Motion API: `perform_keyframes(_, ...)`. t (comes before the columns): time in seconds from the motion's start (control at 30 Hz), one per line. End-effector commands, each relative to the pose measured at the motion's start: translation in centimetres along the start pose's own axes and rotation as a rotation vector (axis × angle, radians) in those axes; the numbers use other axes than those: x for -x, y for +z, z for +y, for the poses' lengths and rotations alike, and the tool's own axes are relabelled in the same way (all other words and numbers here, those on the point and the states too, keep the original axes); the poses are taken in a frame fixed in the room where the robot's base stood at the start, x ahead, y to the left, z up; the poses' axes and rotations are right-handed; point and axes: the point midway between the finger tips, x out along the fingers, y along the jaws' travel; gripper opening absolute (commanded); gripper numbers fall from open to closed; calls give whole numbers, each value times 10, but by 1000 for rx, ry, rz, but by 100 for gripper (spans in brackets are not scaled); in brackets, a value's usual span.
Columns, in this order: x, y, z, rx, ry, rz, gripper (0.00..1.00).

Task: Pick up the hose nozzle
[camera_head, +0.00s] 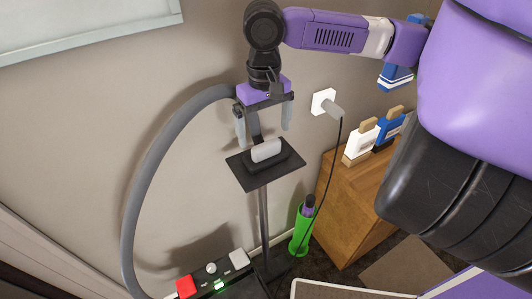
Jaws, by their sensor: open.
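The hose nozzle (266,151) appears to be the black and light-grey piece on a small square black plate (242,181) on a thin dark stand. A dark neck rises from it between my fingers. A thick grey hose (134,190) loops up along the wall and ends behind my gripper; its join to the nozzle is hidden. My gripper (264,134) is open and points down just above the nozzle, one finger to each side of the neck. I cannot tell whether the fingers touch it.
A green holder (300,232) stands on the floor beside the stand. A wall plug (326,103) trails a black cable. A panel with a red block (186,286) lies at the bottom left. The wall is close behind.

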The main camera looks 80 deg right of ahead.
Motion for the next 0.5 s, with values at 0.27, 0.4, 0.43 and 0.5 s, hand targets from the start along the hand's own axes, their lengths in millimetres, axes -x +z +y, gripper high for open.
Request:
perform_keyframes(0.27, -37, 3, 3, 0, -1, -1, 100)
perform_keyframes(0.4, -47, 3, 3, 0, -1, 0, 100)
perform_keyframes(0.43, -48, 3, 3, 1, -1, 0, 100)
perform_keyframes(0.5, -49, 3, 2, 1, -1, 1, 100)
